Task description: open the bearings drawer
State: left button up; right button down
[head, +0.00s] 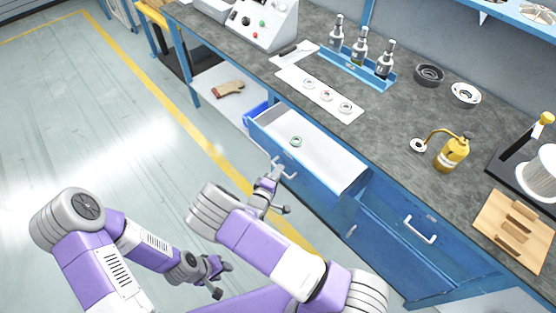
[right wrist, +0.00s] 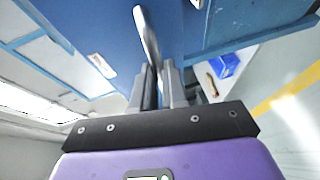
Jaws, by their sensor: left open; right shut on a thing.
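The bearings drawer (head: 325,160) stands pulled out from the blue bench in the head view, with its pale inside showing. One small ring-shaped bearing (head: 296,141) lies in it. The drawer's bar handle (head: 285,168) is on its front face. My right gripper (head: 276,174) is shut on this handle. In the right wrist view, the handle (right wrist: 147,38) runs down between the two fingers (right wrist: 158,85). My left gripper (head: 223,267) is open and empty, low over the floor, apart from the drawer.
A second blue drawer front with a handle (head: 420,230) is right of the open drawer. A glove (head: 228,89) lies on the lower shelf. Floor at left is clear.

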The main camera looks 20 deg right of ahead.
pick_arm(q)
jog(key=shift+r, duration=0.15)
pick_arm(e)
jog(key=shift+s+a, duration=0.4)
jog(key=shift+a, duration=0.5)
jog(key=shift+s+a, duration=0.45)
jog(key=shift+a, duration=0.4)
jog(key=shift+s+a, duration=0.4)
jog(key=shift+a, duration=0.5)
jog(key=c, duration=1.2)
grip_release()
jog(key=shift+o, duration=0.2)
